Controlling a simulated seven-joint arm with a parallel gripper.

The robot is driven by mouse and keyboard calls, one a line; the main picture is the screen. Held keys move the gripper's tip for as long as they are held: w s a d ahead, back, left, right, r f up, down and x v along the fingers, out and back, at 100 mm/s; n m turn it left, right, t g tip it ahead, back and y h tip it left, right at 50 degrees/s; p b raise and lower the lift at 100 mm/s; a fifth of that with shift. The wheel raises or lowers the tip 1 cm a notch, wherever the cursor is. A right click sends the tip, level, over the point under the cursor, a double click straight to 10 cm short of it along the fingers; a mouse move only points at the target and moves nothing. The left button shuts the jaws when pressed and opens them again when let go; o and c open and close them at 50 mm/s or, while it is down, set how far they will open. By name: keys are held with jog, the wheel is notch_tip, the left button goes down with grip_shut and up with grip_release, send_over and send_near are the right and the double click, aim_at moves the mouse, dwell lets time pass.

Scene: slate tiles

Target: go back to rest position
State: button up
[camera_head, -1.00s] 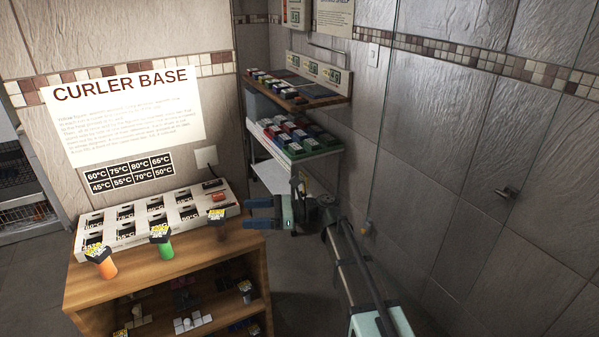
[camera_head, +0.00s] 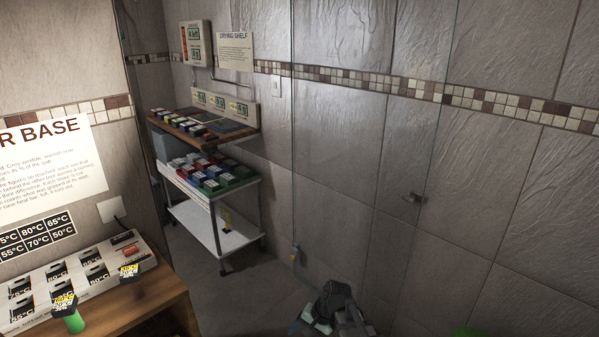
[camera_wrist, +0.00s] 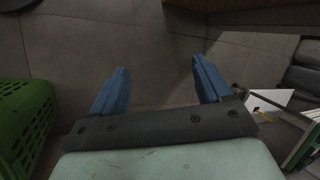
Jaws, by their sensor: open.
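My gripper (camera_wrist: 158,78) shows in the wrist view with two blue fingers spread wide. Nothing is between them, only the grey tiled floor below. In the head view, a dark and pale green part of my arm (camera_head: 335,308) shows at the bottom edge, right of the wooden curler shelf. The blue fingers cannot be made out there.
A green crate (camera_wrist: 24,125) is close at the left in the wrist view. The curler base (camera_head: 75,280) stands on a wooden shelf unit (camera_head: 160,304) at lower left. A white trolley (camera_head: 215,228) with coloured boxes stands under the drying shelf (camera_head: 205,130). A glass panel crosses the middle.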

jog(key=s+d+f+n+h, duration=0.2)
jog(key=s+d+f, duration=0.1)
jog(key=d, duration=0.5)
jog(key=s+d+f+n+h, duration=0.2)
jog(key=d+n+h, duration=0.1)
jog(key=d, duration=0.5)
jog(key=s+f+g, duration=0.3)
jog(key=s+f, duration=0.7)
jog(key=s, duration=0.4)
jog(key=s+f+g, duration=0.3)
jog(key=s+f, duration=0.7)
jog(key=s, duration=0.5)
jog(key=shift+a, duration=0.35)
